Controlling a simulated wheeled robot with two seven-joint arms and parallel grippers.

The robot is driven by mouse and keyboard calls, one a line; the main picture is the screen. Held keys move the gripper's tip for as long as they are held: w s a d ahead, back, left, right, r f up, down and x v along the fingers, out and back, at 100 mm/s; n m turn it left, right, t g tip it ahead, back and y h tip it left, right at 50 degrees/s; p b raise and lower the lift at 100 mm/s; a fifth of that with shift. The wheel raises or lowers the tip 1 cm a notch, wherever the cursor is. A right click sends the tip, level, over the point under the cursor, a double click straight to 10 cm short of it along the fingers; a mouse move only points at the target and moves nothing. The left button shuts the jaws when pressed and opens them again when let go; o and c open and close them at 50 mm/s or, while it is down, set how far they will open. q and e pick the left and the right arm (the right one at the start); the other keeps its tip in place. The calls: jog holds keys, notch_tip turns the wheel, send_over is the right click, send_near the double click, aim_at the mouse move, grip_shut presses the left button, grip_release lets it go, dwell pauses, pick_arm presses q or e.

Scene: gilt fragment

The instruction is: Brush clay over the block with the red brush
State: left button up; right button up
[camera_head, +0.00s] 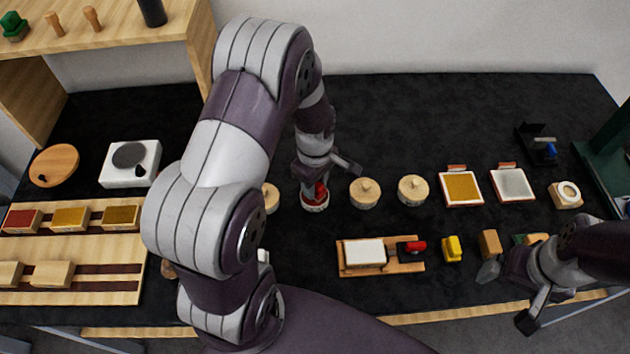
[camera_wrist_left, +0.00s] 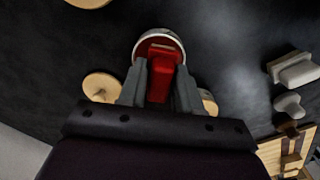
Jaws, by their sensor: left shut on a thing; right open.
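My left gripper (camera_head: 328,172) is shut on the red brush (camera_head: 320,190), which stands over a round white-rimmed pot (camera_head: 315,206). In the left wrist view the red brush (camera_wrist_left: 160,82) sits between the two grey fingers, its far end within the rim of the pot (camera_wrist_left: 150,38). The pot's inside looks red; whether the bristles touch the clay is hidden. The white block (camera_head: 365,252) lies on a wooden board (camera_head: 381,270) to the front right of the pot. My right gripper (camera_head: 511,296) is open and empty near the front right table edge.
Lidded round pots (camera_head: 365,193) stand right of the brush pot. A black holder with a red piece (camera_head: 412,247) sits beside the block, with a yellow piece (camera_head: 452,249) further right. Trays with gold (camera_head: 460,188) and silver (camera_head: 513,184) contents lie behind. My left arm hides the middle left.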

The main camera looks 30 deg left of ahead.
pick_arm(q)
jog(key=shift+w, duration=0.15)
dwell(0.4)
jog(key=shift+f+b, duration=0.3)
jog(key=shift+f, duration=0.2)
dwell(0.4)
dwell(1.0)
notch_tip(320, 180, up, 7)
jog(key=p, duration=0.7)
jog(key=shift+r, duration=0.1)
dwell(0.4)
